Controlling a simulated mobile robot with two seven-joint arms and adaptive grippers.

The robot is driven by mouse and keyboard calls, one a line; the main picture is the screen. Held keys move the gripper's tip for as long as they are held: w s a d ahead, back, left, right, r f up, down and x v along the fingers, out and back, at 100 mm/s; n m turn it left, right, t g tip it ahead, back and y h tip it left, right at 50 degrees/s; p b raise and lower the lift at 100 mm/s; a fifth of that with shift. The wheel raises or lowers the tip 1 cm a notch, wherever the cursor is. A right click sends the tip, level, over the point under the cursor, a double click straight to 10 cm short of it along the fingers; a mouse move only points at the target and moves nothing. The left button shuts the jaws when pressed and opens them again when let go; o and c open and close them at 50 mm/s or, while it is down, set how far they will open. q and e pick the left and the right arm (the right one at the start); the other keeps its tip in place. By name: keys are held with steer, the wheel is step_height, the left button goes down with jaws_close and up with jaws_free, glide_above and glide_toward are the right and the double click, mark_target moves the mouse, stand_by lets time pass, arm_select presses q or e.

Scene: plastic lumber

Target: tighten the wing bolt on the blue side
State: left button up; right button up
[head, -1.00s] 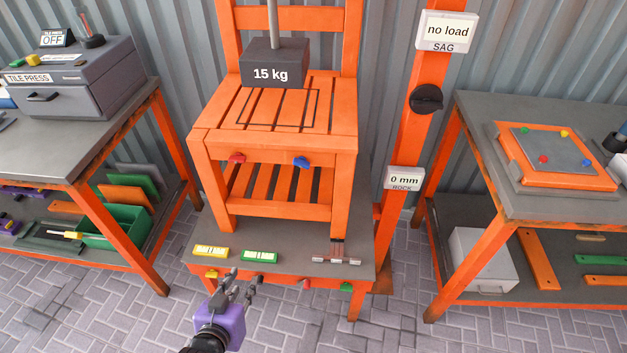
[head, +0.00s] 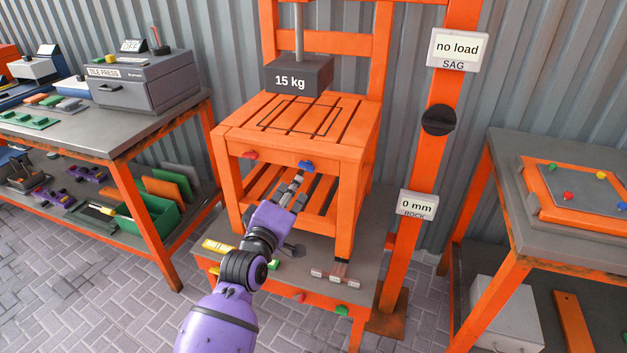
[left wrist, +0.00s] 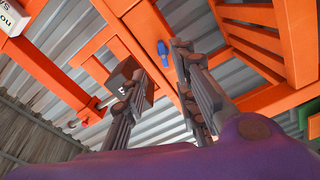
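The orange slatted chair (head: 340,132) stands on a low grey-topped table. The blue wing bolt (head: 306,165) is on the right of its front rail; a red wing bolt (head: 249,155) is on the left. My left gripper (head: 299,177) is just below and in front of the blue bolt, reaching up towards it. In the left wrist view the blue bolt (left wrist: 163,52) shows beyond the gap between the two spread fingers (left wrist: 158,62). The gripper is open and empty; I see no clear contact with the bolt. My right gripper is in neither view.
A dark 15 kg weight (head: 299,76) hangs on a rod over the seat. A post at right carries a "no load" sag sign (head: 457,48), a black knob (head: 438,120) and a "0 mm" rock sign (head: 416,204). Workbenches stand on both sides.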

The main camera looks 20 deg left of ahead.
mark_target(305, 168)
arm_select(q)
steer(key=w, duration=0.8)
steer(key=shift+w+a+f, duration=0.1)
steer(key=shift+a+f, duration=0.05)
jaws_close()
